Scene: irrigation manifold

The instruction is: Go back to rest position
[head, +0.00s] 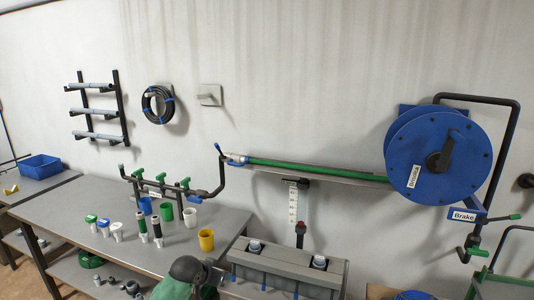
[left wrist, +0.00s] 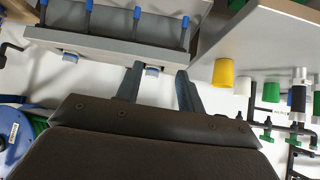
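My left gripper (left wrist: 157,78) shows in the left wrist view with its two dark fingers spread apart. Nothing is held between them. A grey box with blue-tipped rods (left wrist: 140,45) lies beyond the fingertips. In the head view my left arm comes in at the bottom, near the grey box (head: 285,268) and the front of the bench; its fingers are hard to make out there. My right gripper is in neither view.
The grey bench (head: 75,225) carries a yellow cup (head: 206,240), other cups, fittings and a dark pipe manifold (head: 160,187). A blue hose reel (head: 440,165) with a green hose (head: 310,171) is at the right. A blue bin (head: 40,167) stands far left.

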